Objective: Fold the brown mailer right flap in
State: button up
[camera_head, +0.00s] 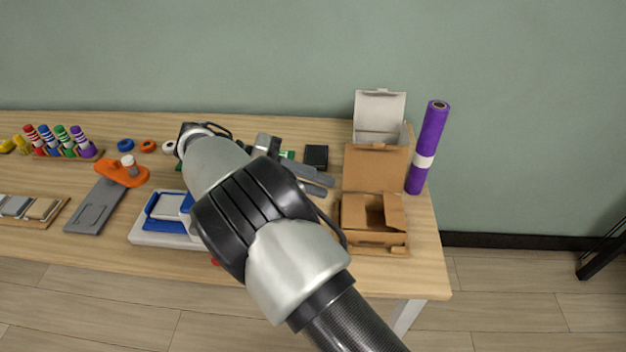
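The brown mailer (374,168) is a cardboard box at the right end of the table, its lid raised at the back. Its right flap (395,212) stands up along the right side of the open box. My gripper is mostly hidden behind my own arm, which crosses the middle of the picture. Two grey bars (312,180) that look like its fingers show left of the mailer, apart from it. Whether they are open or shut is unclear, and I see nothing between them.
A white box (380,107) with a raised lid stands behind the mailer. A purple roll (428,147) stands upright to its right. A black block (316,156) lies left of it. A blue and white tray (164,216), an orange piece (121,175) and coloured pegs (62,141) are at left.

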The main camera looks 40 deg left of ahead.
jog(key=shift+s+a+r, duration=0.1)
jog(key=shift+s+a, duration=0.1)
jog(key=shift+a, duration=0.1)
grip_shut()
jog(key=m+g+y+p, duration=0.1)
jog(key=m+g+p, duration=0.1)
jog(key=g+p, duration=0.2)
send_near(386, 207)
jog(key=w+d+r+m+g+y+p, duration=0.3)
jog(key=d+r+m+y+p, duration=0.25)
jog(key=d+m+y, duration=0.2)
jog(key=w+d+r+m+g+y+p, duration=0.25)
jog(key=d+r+m+y+p, duration=0.35)
jog(key=m, duration=0.3)
jog(key=shift+n+y, duration=0.25)
jog(key=shift+y, duration=0.2)
jog(key=x, duration=1.4)
jog(key=shift+w+f+b, duration=0.15)
jog(key=shift+f+b, duration=0.25)
jog(key=shift+f, duration=0.05)
